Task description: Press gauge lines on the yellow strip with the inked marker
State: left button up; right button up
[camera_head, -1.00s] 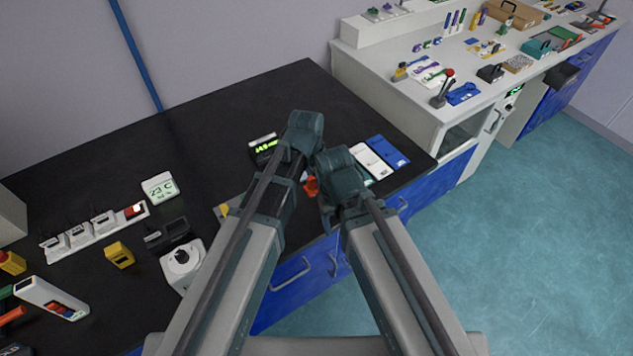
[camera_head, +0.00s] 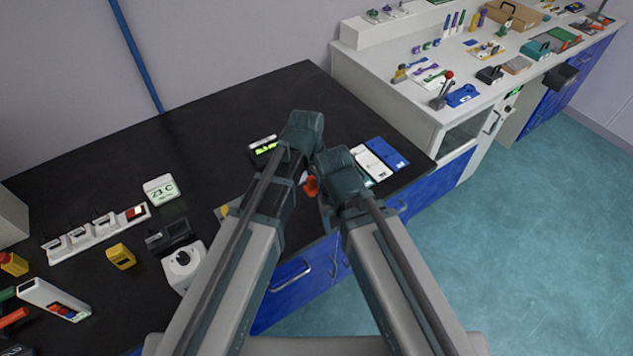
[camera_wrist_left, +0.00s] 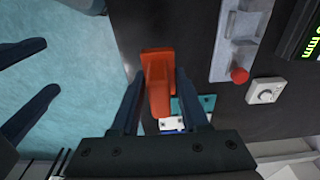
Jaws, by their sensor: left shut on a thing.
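My left gripper (camera_wrist_left: 158,78) is shut on an orange-red block-like piece, seemingly the marker (camera_wrist_left: 157,75), which stands between its two dark fingers in the left wrist view. A bit of this orange piece (camera_head: 311,186) shows between my arms in the head view, where most of the gripper is hidden. My right gripper (camera_wrist_left: 48,66) shows at the left of the wrist view, its two fingers apart with nothing between them. A small yellow patch (camera_head: 224,210) shows beside my left arm; I cannot tell if it is the strip. The marker's inked face is hidden.
A grey fixture with a red knob (camera_wrist_left: 239,75) and a white dial block (camera_wrist_left: 264,91) lie beside the held piece. A green-lit display (camera_head: 264,149) stands behind my arms. White and blue plates (camera_head: 387,151) lie near the black bench's right edge. The back of the bench is clear.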

pick_arm(q)
jog(key=shift+r+p, duration=5.8)
jog(key=shift+r, duration=0.2)
jog(key=shift+f, duration=0.1)
